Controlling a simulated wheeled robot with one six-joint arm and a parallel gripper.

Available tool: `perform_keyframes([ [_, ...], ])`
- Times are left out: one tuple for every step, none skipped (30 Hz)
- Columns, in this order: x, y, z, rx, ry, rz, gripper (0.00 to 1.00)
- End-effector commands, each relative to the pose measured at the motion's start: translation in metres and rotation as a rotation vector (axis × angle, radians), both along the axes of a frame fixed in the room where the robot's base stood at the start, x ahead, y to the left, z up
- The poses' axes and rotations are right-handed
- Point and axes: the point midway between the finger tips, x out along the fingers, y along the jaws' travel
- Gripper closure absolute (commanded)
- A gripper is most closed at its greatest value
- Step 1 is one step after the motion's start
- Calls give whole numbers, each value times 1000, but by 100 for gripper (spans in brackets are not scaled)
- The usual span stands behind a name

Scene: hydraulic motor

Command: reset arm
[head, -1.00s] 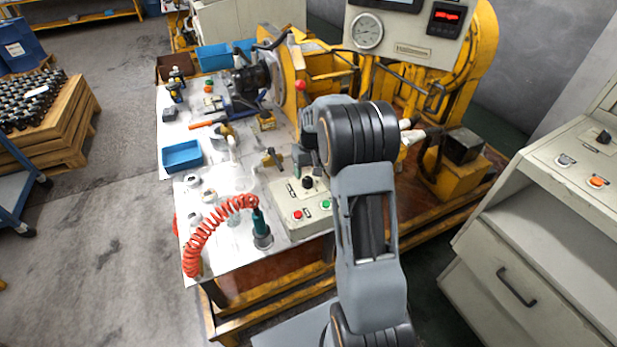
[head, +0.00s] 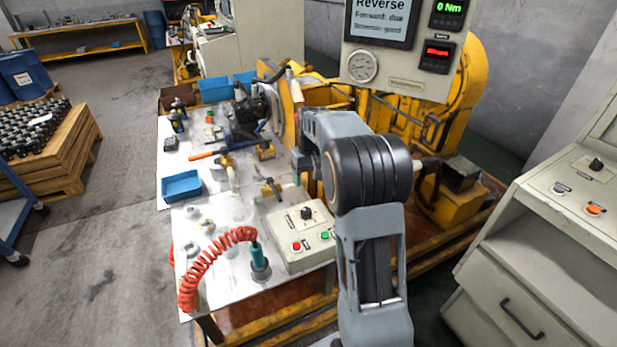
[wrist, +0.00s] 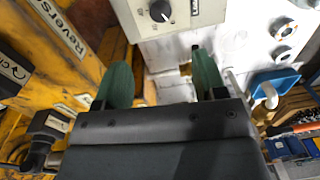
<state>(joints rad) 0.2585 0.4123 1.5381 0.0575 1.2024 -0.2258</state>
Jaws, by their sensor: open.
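My gripper (wrist: 161,78) is open and empty in the wrist view, its two green fingers spread apart. The control box (wrist: 178,14) with a black knob lies beyond the fingertips. In the head view my arm reaches over the right side of the white worktop (head: 222,290), and the control box (head: 300,237) with red and green buttons sits left of the arm. Most of my gripper is hidden behind the arm there; a green finger shows near the worktop's right edge.
A hydraulic motor (head: 250,103) sits at the worktop's back by the yellow test stand (head: 462,75). A display (head: 382,22) reads "Reverse". A blue tray (head: 181,186) and a coiled red hose (head: 200,268) are on the left. A grey cabinet (head: 500,262) stands right.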

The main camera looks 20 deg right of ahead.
Motion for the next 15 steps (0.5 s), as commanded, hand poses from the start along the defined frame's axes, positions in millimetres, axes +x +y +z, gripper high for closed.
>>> perform_keyframes([
  [0,0,0,0,0,0,35],
  [0,0,0,0,0,0,35],
  [0,0,0,0,0,0,35],
  [0,0,0,0,0,0,35],
  [0,0,0,0,0,0,35],
  [0,0,0,0,0,-2,35],
  [0,0,0,0,-2,-7,35],
  [2,0,0,-3,-9,-19,35],
  [1,-1,-5,-6,-11,-35,35],
  [-3,0,-12,-5,0,-45,35],
  [-7,1,-19,-4,10,-55,35],
  [-15,3,-24,-5,19,-68,35],
  [-23,5,-24,-7,20,-78,35],
  [-31,9,-23,-10,20,-85,35],
  [-44,16,-19,-15,14,-92,35],
])
